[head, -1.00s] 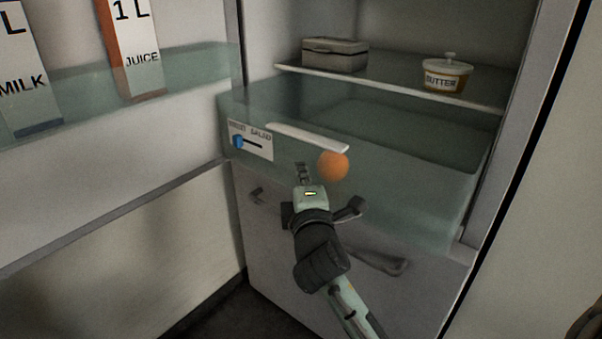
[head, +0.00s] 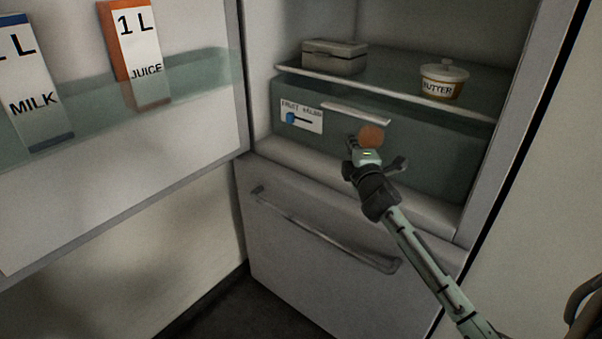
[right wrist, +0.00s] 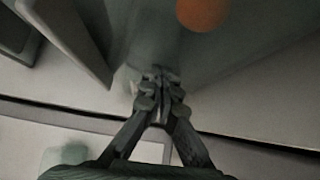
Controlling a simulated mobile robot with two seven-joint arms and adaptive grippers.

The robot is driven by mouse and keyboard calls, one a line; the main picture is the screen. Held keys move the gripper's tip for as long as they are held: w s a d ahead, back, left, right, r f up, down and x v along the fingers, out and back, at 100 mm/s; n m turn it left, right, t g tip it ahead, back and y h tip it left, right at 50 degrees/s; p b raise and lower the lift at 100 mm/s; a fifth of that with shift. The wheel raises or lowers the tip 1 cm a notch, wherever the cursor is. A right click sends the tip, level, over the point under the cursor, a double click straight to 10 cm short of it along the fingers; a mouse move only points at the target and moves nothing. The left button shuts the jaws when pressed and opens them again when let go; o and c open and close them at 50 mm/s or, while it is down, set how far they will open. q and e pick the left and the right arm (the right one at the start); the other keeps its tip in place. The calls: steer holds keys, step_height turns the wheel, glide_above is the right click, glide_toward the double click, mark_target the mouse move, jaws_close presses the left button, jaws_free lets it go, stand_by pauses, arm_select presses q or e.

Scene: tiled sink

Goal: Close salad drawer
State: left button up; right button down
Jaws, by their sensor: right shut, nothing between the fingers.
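The salad drawer (head: 435,150) is a see-through greenish bin in the fridge. Its front now stands under the glass shelf, with no open top showing in front of the shelf. It has a pale handle strip (head: 356,113) and a label with a blue slider (head: 302,117). An orange round thing (head: 371,135) shows at the drawer front, seemingly through it; it also shows in the right wrist view (right wrist: 203,12). My right gripper (head: 351,142) is shut and empty, its fingertips at the drawer front below the handle; whether they touch is unclear. My left gripper is out of view.
The shelf (head: 400,88) above holds a grey box (head: 335,57) and a butter tub (head: 444,80). The open fridge door at left holds milk (head: 35,90) and juice (head: 135,50) cartons. A lower drawer with a long bar handle (head: 325,232) is below.

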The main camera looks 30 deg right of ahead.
mark_target(361, 139)
steer(key=d, duration=0.1)
steer(key=w+d, duration=0.1)
steer(key=d, duration=0.1)
steer(key=shift+w+d, duration=0.25)
steer(key=shift+d+r, duration=0.1)
steer(key=shift+d, duration=0.05)
steer(key=shift+d+r, duration=0.1)
steer(key=shift+d, duration=0.05)
